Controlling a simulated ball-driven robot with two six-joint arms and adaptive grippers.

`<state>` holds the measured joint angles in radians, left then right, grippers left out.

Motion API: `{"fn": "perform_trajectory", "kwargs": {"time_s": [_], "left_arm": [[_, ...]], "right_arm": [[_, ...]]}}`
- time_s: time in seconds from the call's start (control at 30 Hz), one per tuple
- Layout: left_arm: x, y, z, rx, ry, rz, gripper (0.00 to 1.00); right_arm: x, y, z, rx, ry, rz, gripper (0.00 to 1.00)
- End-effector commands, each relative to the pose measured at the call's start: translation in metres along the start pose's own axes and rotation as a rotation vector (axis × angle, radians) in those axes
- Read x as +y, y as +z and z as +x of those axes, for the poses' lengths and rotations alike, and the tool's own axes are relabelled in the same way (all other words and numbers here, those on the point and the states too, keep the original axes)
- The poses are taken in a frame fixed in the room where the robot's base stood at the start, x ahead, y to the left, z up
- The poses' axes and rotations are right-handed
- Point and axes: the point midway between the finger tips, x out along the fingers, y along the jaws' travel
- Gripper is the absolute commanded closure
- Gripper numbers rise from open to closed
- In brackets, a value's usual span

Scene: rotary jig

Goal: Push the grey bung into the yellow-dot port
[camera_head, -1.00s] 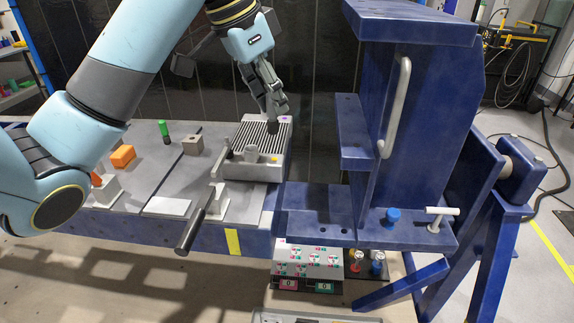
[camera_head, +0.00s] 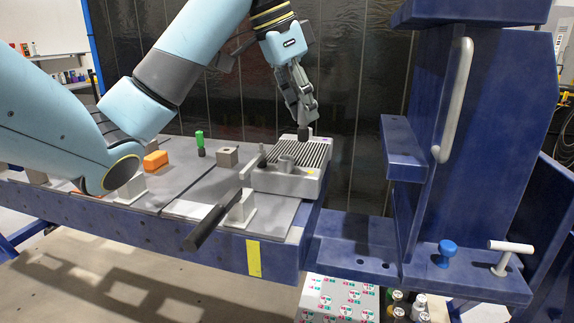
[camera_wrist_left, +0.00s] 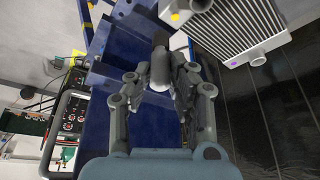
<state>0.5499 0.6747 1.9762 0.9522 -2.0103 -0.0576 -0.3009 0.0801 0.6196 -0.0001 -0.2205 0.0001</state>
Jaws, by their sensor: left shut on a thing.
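My left gripper (camera_head: 303,118) is shut on the grey bung (camera_head: 304,132), a small dark cylinder pointing down from its fingertips. The bung also shows between the fingers in the left wrist view (camera_wrist_left: 159,68). In the head view it appears at the far edge of the finned grey block (camera_head: 288,182); I cannot tell its height above it. A yellow dot (camera_head: 310,171) marks the block's near right part. In the wrist view, the yellow dot (camera_wrist_left: 175,17) is beyond the bung, up and right, apart from it. The port opening beside it is not clear. My right gripper is out of view.
A dark-handled clamp (camera_head: 207,228) stands in front of the block. An orange block (camera_head: 155,160), a green-topped peg (camera_head: 200,143) and a grey cube (camera_head: 228,157) stand to the left. A tall blue frame with a handle (camera_head: 453,100) rises to the right.

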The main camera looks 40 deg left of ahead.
Motion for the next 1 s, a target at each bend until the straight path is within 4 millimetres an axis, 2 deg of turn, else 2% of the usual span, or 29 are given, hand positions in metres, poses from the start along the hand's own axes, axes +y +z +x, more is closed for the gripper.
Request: {"fn": "perform_trajectory", "kwargs": {"time_s": [0.03, 0.17, 0.3, 0.4, 0.47, 0.7, 1.0], "left_arm": [[-0.008, 0.007, 0.012, 0.000, -0.003, -0.001, 1.00], [-0.032, 0.018, 0.021, -0.002, -0.002, -0.004, 1.00], [-0.048, 0.022, 0.022, -0.001, 0.000, -0.002, 1.00], [-0.052, 0.024, 0.025, 0.000, 0.001, 0.000, 1.00], [-0.053, 0.026, 0.028, 0.000, 0.001, 0.000, 1.00], [-0.052, 0.040, 0.060, -0.002, 0.002, 0.001, 1.00], [-0.052, 0.040, 0.062, 0.001, 0.001, 0.001, 1.00]], "right_arm": [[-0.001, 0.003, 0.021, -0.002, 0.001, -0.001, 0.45], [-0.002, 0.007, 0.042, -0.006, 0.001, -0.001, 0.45], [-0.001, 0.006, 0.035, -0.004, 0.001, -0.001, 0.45], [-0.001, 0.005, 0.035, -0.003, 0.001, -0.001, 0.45], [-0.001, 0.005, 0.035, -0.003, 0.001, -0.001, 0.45], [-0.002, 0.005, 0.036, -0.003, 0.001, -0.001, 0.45], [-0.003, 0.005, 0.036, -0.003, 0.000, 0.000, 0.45]]}}
